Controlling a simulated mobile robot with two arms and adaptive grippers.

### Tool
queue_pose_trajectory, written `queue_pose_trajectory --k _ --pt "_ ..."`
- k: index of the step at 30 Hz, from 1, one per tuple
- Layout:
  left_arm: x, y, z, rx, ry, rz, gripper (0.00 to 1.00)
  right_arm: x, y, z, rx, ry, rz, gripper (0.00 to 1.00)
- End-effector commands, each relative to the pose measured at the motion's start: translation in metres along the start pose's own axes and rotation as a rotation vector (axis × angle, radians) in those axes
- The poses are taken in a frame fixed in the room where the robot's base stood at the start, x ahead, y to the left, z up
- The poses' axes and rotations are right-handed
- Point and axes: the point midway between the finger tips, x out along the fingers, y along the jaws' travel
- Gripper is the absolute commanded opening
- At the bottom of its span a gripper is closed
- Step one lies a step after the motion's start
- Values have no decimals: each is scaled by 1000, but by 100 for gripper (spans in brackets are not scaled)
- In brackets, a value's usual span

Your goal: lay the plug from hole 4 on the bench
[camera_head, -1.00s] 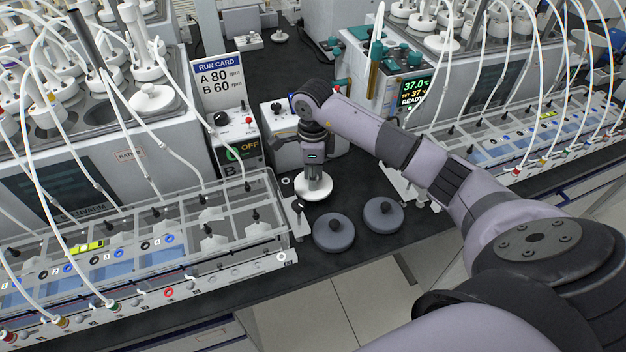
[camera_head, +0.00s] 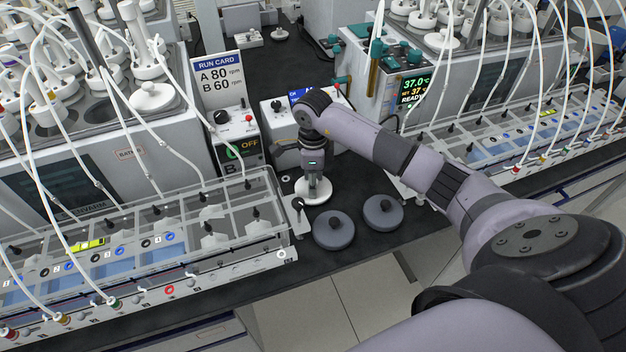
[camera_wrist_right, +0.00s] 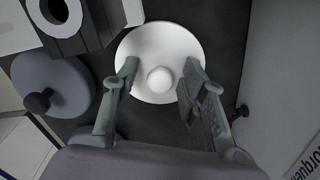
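A round white plug (camera_head: 313,191) with a knob lies flat on the dark bench (camera_head: 290,262), beside the two grey discs. My right gripper (camera_head: 316,184) points down right above it. In the right wrist view, the plug (camera_wrist_right: 158,42) shows between the fingers of my right gripper (camera_wrist_right: 160,74). They stand open on either side of its pale knob, with a visible gap on both sides. My left gripper is not in view. The number of the hole the plug belongs to cannot be read.
Two grey knobbed discs (camera_head: 333,230) (camera_head: 382,213) lie at the bench's front edge. A clear tube rack (camera_head: 150,245) stands left, below the left water bath (camera_head: 150,140). A control box (camera_head: 290,118) is behind my gripper. Thin white tubes arch over both baths.

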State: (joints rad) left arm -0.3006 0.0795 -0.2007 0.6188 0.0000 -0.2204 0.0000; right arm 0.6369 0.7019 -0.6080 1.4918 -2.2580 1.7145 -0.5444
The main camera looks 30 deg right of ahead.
Motion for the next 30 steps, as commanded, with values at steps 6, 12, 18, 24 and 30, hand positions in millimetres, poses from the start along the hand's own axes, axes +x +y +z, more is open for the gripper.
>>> queue_pose_trajectory --k 6,12,18,24,30 --pt "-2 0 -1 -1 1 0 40 -6 -1 0 0 -1 -2 39" --pt "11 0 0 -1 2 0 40 -38 -2 1 -1 -3 -7 39" --pt "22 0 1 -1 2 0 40 -83 -2 0 0 -2 -6 39" --pt "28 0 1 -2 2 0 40 -113 -1 0 0 -1 -3 39" --pt "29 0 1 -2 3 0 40 -123 0 0 0 0 0 39"
